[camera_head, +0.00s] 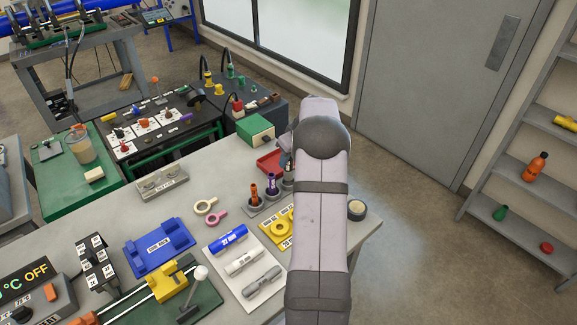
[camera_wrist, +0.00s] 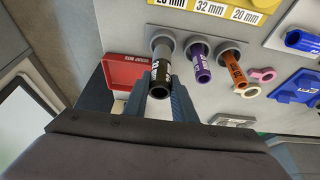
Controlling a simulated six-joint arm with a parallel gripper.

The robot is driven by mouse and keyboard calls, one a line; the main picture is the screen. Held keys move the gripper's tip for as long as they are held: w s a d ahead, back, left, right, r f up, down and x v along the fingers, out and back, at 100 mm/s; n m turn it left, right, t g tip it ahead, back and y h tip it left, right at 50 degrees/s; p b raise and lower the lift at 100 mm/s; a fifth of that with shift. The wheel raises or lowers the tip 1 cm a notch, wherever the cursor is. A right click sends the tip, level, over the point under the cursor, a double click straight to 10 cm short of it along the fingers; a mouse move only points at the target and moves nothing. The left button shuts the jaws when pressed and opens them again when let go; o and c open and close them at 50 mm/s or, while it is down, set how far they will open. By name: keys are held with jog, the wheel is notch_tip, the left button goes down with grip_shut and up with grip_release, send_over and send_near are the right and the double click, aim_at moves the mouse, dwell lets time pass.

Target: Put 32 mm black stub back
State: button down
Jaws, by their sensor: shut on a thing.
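In the wrist view my gripper (camera_wrist: 159,91) is shut on the black stub (camera_wrist: 161,76), with one finger on each side of it. The stub's dark open end faces the camera, and its other end lines up with a grey round holder (camera_wrist: 162,38). I cannot tell how deep it sits in the holder. A purple stub (camera_wrist: 201,67) and an orange stub (camera_wrist: 233,70) stand in similar holders to the right. In the head view my arm hides most of the gripper and the black stub; the purple stub (camera_head: 271,183) and orange stub (camera_head: 254,193) show beside it.
A red tray (camera_wrist: 117,72) lies left of the gripper in the wrist view. A yellow board (camera_head: 270,230) with size labels lies near the holders. A white sheet (camera_head: 222,262) holds blue, white and grey pieces. A tape roll (camera_head: 357,209) is at the bench's right edge.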

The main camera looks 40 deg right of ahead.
aim_at(288, 166)
notch_tip(288, 166, down, 3)
jog(key=shift+f+p, duration=0.15)
jog(key=shift+p, duration=0.6)
jog(key=shift+f, duration=0.25)
jog(key=shift+f+b, duration=0.2)
jog(key=shift+b, duration=0.1)
jog(key=c, duration=1.5)
grip_release()
jog(key=shift+o, duration=0.2)
jog(key=shift+r, duration=0.1)
jog(key=shift+r+p, duration=0.15)
jog(key=shift+p, duration=0.15)
jog(key=b+v, duration=0.3)
jog(key=v, duration=0.9)
jog(key=shift+b, duration=0.35)
